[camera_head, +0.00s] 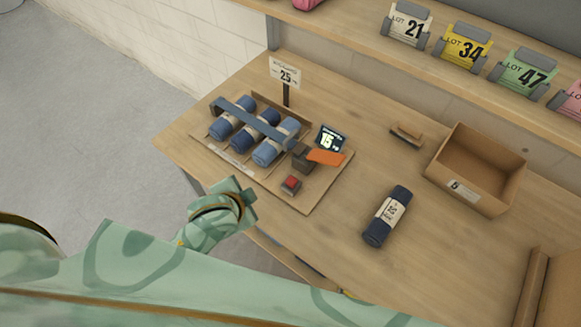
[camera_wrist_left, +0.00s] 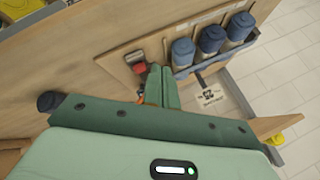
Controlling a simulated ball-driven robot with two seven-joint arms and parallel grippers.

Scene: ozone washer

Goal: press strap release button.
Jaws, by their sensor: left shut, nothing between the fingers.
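A red button (camera_head: 291,182) sits on a small dark box on a wooden board (camera_head: 315,193) at the table's front edge. It also shows in the left wrist view (camera_wrist_left: 139,68), just left of my fingertips. A blue strap (camera_head: 252,119) crosses over several rolled blue bundles (camera_head: 233,124) on the board. A dark block (camera_head: 303,158) with an orange tab (camera_head: 326,158) stands behind the button. My left gripper (camera_head: 246,191) is shut and empty, left of the button and apart from it; its closed fingers also show in the left wrist view (camera_wrist_left: 161,85). My right gripper is not visible.
A "25" sign (camera_head: 285,76) and a small "15" display (camera_head: 328,139) stand by the board. A dark roll (camera_head: 387,216), a small brush-like item (camera_head: 407,133) and an open cardboard box (camera_head: 477,168) are to the right. Bare tabletop lies between.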

